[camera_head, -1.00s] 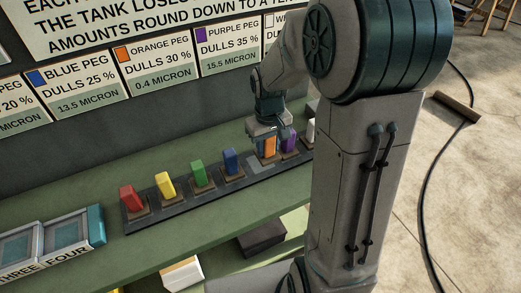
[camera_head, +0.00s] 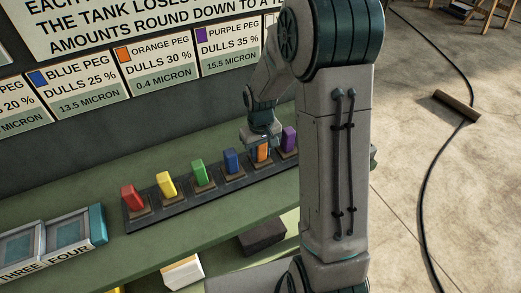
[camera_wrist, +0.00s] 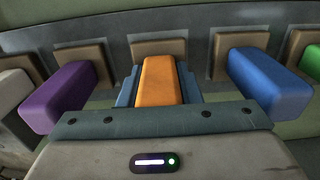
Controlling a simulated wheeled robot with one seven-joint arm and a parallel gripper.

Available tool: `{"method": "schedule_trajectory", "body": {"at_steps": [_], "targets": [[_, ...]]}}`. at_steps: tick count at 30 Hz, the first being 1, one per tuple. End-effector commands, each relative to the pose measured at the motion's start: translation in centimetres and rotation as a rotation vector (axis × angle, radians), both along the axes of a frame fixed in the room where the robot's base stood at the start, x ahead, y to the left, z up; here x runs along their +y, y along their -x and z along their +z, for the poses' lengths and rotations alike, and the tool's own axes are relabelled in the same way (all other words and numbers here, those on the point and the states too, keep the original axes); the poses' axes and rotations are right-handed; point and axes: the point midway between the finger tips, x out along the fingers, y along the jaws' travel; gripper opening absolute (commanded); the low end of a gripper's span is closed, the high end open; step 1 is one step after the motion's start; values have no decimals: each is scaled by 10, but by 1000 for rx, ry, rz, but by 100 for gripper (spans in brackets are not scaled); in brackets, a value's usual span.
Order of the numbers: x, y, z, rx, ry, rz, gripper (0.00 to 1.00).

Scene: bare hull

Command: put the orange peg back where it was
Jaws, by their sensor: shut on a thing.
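The orange peg (camera_head: 262,153) is at the dark rack (camera_head: 171,211), between the blue peg (camera_head: 231,160) and the purple peg (camera_head: 289,139). My gripper (camera_head: 262,143) is shut on the orange peg from above. In the wrist view the orange peg (camera_wrist: 158,80) sits between the two teal fingers, in front of a brown square pad (camera_wrist: 158,48). The blue peg (camera_wrist: 268,84) is to its right and the purple peg (camera_wrist: 60,96) to its left. The orange peg's lower end is partly hidden, so I cannot tell if it is fully seated.
Red (camera_head: 132,198), yellow (camera_head: 166,184) and green (camera_head: 200,172) pegs stand further left in the rack. Boxes marked THREE and FOUR (camera_head: 70,236) lie at the left of the green shelf (camera_head: 100,188). The wall with label cards (camera_head: 159,62) rises close behind.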

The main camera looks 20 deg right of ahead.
Motion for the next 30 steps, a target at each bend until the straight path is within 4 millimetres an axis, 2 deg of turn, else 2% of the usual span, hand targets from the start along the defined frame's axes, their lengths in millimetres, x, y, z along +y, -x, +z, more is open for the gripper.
{"method": "schedule_trajectory", "body": {"at_steps": [3, 4, 6, 14, 18, 23, 30], "targets": [[0, 0, -5, 0, 0, 0, 0], [0, 0, -3, 0, 0, 0, 39], [0, 0, -3, 0, 0, 0, 53], [0, 0, -2, 0, 0, 0, 53], [0, -1, 6, -2, 1, 0, 53], [0, -1, 34, -5, 1, 1, 53], [0, -1, 87, -5, 0, 0, 53]]}}
